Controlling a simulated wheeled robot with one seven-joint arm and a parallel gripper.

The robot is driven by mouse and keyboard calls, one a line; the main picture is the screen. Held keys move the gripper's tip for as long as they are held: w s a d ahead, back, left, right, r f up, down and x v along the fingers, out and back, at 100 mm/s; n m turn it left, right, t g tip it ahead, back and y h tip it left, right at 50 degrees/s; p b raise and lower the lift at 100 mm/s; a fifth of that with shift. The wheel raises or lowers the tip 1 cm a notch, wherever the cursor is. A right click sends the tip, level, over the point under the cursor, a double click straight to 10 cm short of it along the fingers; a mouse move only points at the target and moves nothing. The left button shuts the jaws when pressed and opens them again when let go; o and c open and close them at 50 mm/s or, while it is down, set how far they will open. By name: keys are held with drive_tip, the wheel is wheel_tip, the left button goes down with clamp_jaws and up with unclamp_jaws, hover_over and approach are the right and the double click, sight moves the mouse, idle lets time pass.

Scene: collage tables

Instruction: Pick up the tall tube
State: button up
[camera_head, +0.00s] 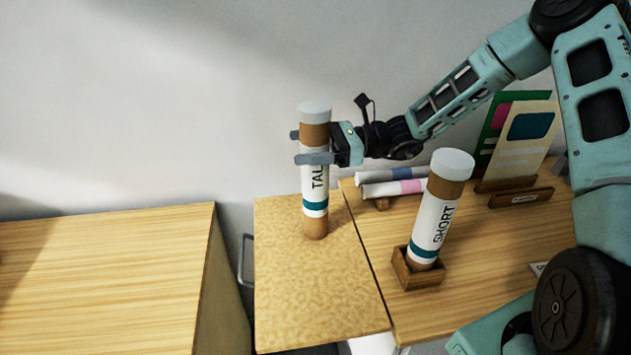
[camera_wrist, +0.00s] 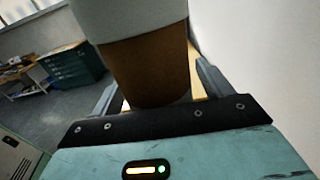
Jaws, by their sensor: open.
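The tall tube (camera_head: 315,206) is brown with a white cap, a white label reading "TAL" and a teal band. It stands upright on a small mottled wooden table in the head view. My gripper (camera_head: 305,147) is open, with its fingers on either side of the tube's upper part, below the cap. In the wrist view the tube (camera_wrist: 150,70) fills the space between the fingers, with its white cap at the top. Whether the fingers touch it cannot be told. A similar tube labelled "SHORT" (camera_head: 436,215) leans slightly in a small wooden holder.
The mottled table (camera_head: 310,300) adjoins a wooden desk (camera_head: 490,250) on the right. Rolled papers (camera_head: 395,187) and upright cards (camera_head: 520,140) in a wooden stand are on it. Another table (camera_head: 100,280) is at the left, beyond a gap. The mottled table's front is clear.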

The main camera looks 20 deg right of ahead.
drive_tip(key=c, duration=1.4)
